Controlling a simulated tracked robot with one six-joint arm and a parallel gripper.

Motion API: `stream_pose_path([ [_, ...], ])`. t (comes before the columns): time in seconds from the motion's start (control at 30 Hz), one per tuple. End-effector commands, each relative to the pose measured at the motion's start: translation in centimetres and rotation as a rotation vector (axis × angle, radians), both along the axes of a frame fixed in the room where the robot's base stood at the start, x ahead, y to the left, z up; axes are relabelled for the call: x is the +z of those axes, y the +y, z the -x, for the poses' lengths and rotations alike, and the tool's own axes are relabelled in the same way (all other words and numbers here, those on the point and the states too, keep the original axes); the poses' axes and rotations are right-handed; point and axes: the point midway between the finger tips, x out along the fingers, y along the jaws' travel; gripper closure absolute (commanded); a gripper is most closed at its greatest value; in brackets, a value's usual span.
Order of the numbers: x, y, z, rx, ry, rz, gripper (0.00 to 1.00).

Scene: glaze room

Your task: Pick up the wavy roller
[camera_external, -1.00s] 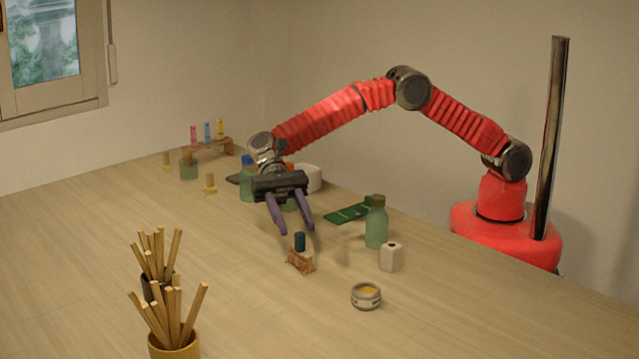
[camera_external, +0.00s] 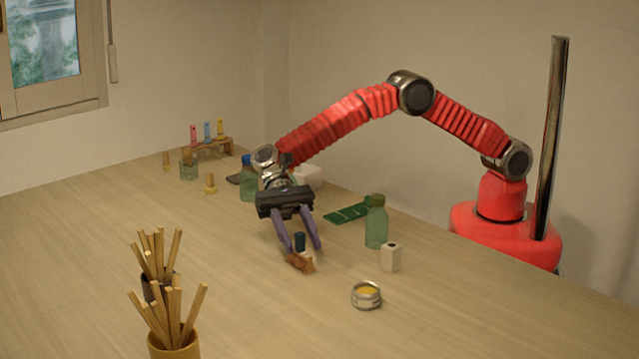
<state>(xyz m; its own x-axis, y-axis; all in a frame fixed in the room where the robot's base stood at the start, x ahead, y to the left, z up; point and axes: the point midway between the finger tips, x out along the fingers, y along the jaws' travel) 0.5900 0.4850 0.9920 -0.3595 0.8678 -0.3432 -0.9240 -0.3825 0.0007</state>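A small brown piece with an uneven, wavy outline (camera_external: 300,263) sits on the table below my gripper; it looks most like the wavy roller, but it is too small to be sure. A dark blue upright piece (camera_external: 300,241) with a pale part under it stands right at or behind it; I cannot tell if they are joined. My gripper (camera_external: 303,247) points down with its two purple fingers apart. The fingertips are on either side of the dark blue piece, just above the brown one. No grip on either shows.
A green tray (camera_external: 348,213) lies behind. Cups of wooden sticks (camera_external: 175,339) stand front left. The left tabletop is mostly clear.

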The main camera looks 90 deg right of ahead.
Motion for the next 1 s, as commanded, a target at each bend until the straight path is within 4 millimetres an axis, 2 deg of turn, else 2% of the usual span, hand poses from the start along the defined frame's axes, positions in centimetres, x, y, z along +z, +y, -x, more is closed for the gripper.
stream_pose_path([
  [0.3,0.04,-0.03,-0.01,0.0,0.0,0.0,0.61],
  [0.87,0.05,-0.03,-0.01,0.0,0.0,0.0,1.0],
  [1.0,0.07,-0.03,-0.02,0.0,-0.001,0.0,1.0],
])
